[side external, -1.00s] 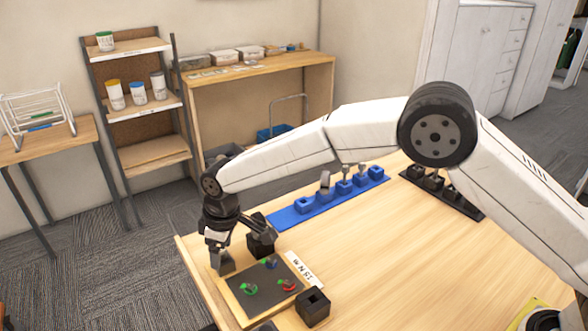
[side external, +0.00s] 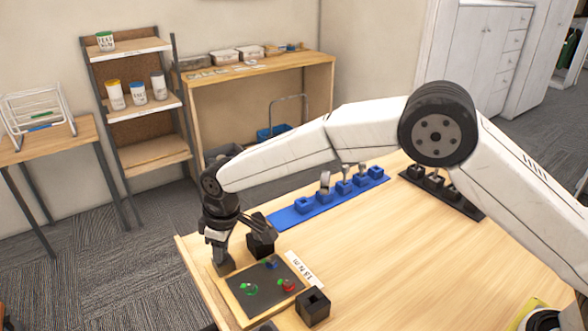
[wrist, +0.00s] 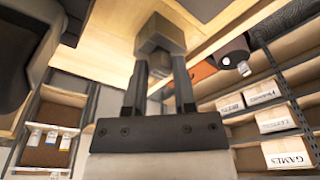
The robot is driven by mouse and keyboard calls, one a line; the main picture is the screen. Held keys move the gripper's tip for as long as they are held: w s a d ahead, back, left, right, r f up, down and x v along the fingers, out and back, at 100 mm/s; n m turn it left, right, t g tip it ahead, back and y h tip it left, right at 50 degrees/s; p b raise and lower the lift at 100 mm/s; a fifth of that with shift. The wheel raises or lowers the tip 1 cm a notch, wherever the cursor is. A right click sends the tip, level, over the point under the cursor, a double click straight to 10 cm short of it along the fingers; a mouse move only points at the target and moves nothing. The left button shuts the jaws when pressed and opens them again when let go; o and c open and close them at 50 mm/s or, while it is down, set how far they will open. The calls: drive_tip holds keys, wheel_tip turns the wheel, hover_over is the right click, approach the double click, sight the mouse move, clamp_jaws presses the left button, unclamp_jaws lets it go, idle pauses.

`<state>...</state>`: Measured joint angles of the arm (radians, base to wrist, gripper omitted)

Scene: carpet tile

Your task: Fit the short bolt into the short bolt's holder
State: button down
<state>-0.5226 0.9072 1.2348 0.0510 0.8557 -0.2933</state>
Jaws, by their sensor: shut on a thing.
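My gripper (wrist: 157,78) is shut on a grey, blocky piece (wrist: 160,32), which seems to be the short bolt. The piece shows between and beyond the two dark fingers in the wrist view. Its lower part is hard to make out. In the side external view my gripper (side external: 226,257) is low over the left corner of the framed dark board (side external: 268,277). A black block holder (side external: 260,244) stands close to its right, partly hidden by the arm's end. Another black square holder (side external: 313,308) with an opening on top stands in front. I cannot tell which holder is the short bolt's.
A blue rack (side external: 285,219) with several blue holders, some with bolts upright, lies behind. A black rack (side external: 465,205) stands farther right. The middle of the table (side external: 400,270) is clear.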

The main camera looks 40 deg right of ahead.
drive_tip(key=shift+r, duration=0.85)
drive_tip(key=s+d+r, duration=0.6)
drive_tip(key=s+r, duration=0.5)
drive_tip(key=s, duration=0.1)
drive_tip(key=shift+s, duration=0.3)
drive_tip(key=shift+r, duration=0.1)
drive_tip(key=shift+w+d, duration=0.1)
